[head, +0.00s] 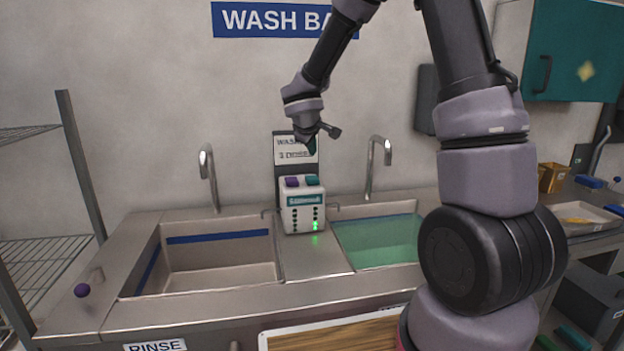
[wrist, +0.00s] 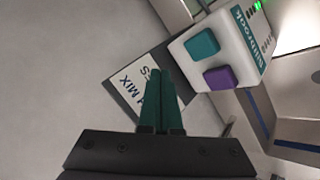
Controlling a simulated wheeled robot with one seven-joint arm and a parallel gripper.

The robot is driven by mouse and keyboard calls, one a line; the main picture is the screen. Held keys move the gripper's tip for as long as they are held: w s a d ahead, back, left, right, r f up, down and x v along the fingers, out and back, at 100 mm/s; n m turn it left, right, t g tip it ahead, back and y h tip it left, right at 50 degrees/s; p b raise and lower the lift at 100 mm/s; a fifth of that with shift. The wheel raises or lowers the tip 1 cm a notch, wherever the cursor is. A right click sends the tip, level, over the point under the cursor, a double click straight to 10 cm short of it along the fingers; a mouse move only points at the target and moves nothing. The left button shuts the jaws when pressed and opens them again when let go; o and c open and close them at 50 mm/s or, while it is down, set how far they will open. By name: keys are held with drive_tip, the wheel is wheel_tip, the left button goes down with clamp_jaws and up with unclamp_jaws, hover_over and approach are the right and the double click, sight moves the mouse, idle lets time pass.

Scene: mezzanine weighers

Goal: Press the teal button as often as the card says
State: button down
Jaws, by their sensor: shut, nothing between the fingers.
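The teal button (head: 313,181) is on top of a white dispenser box (head: 303,215) between the two sinks, right of a purple button (head: 292,182). In the wrist view, the teal button (wrist: 202,43) and purple button (wrist: 220,77) lie right of my fingertips. The card (head: 290,155) is on a dark backboard behind the box. Its text is small and partly covered by my gripper; in the wrist view the card (wrist: 135,82) shows "MIX" upside down. My gripper (head: 311,149) is shut and empty, above the box and apart from the buttons. Its dark green fingers (wrist: 161,75) are together.
A green light (head: 316,225) glows on the box front. An empty sink (head: 218,285) is to the left, and a sink with greenish water (head: 378,240) is to the right. Taps (head: 208,175) and (head: 370,165) rise behind them. A wire rack (head: 40,255) stands at far left.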

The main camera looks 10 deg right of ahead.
sight(310, 179)
drive_tip(key=r+n, duration=0.1)
drive_tip(key=n, duration=0.3)
drive_tip(key=r+n, duration=0.1)
drive_tip(key=n, duration=0.4)
drive_tip(key=r+n, duration=0.1)
drive_tip(key=n, duration=0.3)
drive_tip(key=shift+w+a+n+h, duration=0.1)
drive_tip(key=shift+a+n+h, duration=0.2)
drive_tip(key=shift+f, duration=4.35)
drive_tip(key=shift+f, duration=0.1)
drive_tip(key=shift+f, duration=0.3)
